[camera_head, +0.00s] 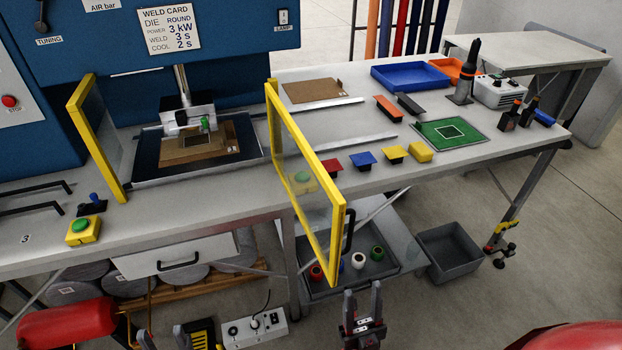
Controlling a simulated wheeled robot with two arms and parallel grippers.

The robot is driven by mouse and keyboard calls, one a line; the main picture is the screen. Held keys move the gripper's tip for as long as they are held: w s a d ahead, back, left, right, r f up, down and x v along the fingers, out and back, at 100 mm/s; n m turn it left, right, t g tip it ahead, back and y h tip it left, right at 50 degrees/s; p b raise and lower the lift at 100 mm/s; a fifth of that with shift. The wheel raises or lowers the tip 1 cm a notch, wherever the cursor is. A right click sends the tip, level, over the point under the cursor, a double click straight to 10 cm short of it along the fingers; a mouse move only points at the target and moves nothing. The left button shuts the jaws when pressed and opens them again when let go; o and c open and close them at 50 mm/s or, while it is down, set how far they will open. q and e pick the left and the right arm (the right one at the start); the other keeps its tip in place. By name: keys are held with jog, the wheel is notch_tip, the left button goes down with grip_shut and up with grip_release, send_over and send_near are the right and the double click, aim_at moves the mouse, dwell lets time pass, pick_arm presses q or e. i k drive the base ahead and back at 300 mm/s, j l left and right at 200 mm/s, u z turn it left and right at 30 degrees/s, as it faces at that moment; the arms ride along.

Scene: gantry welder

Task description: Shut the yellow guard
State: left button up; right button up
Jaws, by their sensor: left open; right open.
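The yellow guard (333,215) is a yellow frame with a clear panel. It stands open, swung out from the press over the table's front edge. A black handle (348,231) is on its outer right side. A second yellow-framed panel (97,150) stands on the left side of the press. My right gripper (362,300) is open and empty, below the guard's lower free corner and apart from the handle. My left gripper (164,337) is at the bottom edge, left of the guard, open, with only its fingertips showing.
The blue press (215,55) holds a work plate (200,148) on its bed. Two green-button yellow boxes (83,231) flank the front; one shows through the guard's panel. Coloured parts, a green board (451,133) and a blue tray (411,76) lie right. A grey bin (449,252) sits below.

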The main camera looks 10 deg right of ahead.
aim_at(332, 270)
jog(key=i+l+u, duration=0.2)
jog(key=l, duration=0.25)
jog(key=l+u, duration=0.2)
jog(key=l, duration=0.2)
jog(key=i+l+u, duration=0.2)
jog(key=l, duration=0.3)
jog(key=k+l, duration=0.3)
jog(key=k+j, duration=0.3)
jog(key=k+j+u, duration=0.1)
jog(key=k+j, duration=0.2)
jog(key=j, duration=0.2)
